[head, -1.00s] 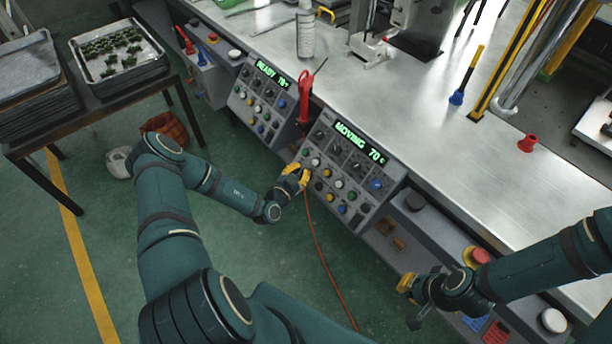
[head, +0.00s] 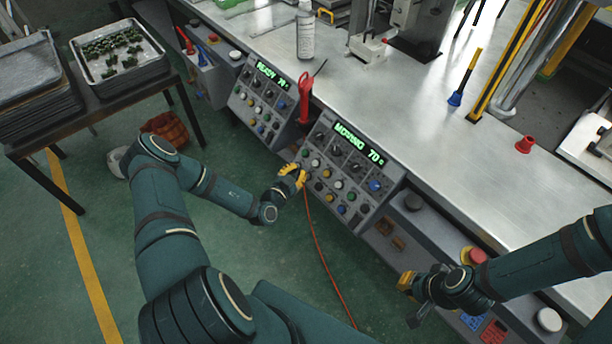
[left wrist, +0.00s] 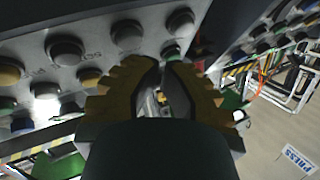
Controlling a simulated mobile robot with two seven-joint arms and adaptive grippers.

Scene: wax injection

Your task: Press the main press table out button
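The main press control panel (head: 350,172) has a green display (head: 358,143) reading "MOVING 70" and rows of knobs and coloured buttons. My left gripper (head: 296,175) is at the panel's lower left edge, close to the left-hand buttons. In the left wrist view its yellow fingers (left wrist: 163,66) come nearly together at the tips, with nothing seen held. The button labels are too small to read, so the table out button cannot be singled out. My right gripper (head: 409,298) hangs at the lower right, its opening unclear.
A second panel (head: 262,100) with a "READY" display stands to the left. A red-handled tool (head: 305,98) stands between the panels. A red cable (head: 318,240) hangs to the floor. A red emergency button (head: 474,256) is near my right arm. Trays (head: 120,50) stand at upper left.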

